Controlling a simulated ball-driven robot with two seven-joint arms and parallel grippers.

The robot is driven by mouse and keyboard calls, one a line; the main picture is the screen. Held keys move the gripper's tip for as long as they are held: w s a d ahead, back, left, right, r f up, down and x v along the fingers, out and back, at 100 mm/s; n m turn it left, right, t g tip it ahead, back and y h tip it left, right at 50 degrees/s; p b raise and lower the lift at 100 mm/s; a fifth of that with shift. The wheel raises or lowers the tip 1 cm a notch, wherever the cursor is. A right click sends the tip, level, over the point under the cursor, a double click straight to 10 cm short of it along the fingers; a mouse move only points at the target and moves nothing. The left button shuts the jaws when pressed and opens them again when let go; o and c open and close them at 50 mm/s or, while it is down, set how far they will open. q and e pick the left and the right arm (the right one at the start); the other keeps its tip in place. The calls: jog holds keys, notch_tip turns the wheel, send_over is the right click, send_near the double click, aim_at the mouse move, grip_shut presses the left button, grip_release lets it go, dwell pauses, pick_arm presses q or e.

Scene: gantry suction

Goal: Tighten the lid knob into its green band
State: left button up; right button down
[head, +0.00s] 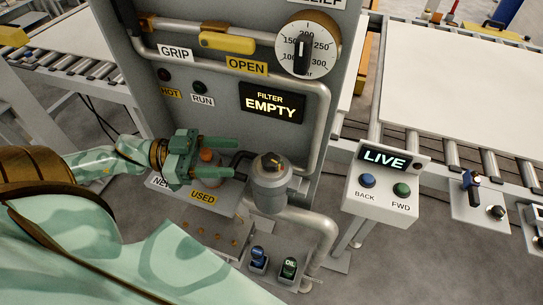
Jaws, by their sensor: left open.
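The filter canister (268,192) is a grey cylinder on the pipework below the panel. Its lid has a small dark and brass-coloured knob (270,161) on top. I cannot make out a green band on the lid at this size. My left gripper (235,157) is open, just left of the canister, with its two green fingers pointing right towards the lid. The fingers are apart from the knob, and an orange-topped part (207,155) shows between or behind them. My right gripper is not in view.
The panel carries a relief dial (308,45), a yellow grip handle (227,42) and a "FILTER EMPTY" display (271,103). A bent pipe (324,120) runs right of the canister. A control box (381,190) stands further right.

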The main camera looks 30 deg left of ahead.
aim_at(270, 159)
pick_arm(q)
jog(key=b+x, duration=0.1)
jog(key=x, duration=0.7)
jog(key=shift+w+d, duration=0.2)
jog(key=shift+d, duration=0.15)
jog(key=shift+w+d, duration=0.25)
jog(key=shift+d, duration=0.15)
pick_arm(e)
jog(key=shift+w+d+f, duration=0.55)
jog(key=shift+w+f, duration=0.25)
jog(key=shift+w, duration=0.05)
pick_arm(q)
jog(key=c, duration=1)
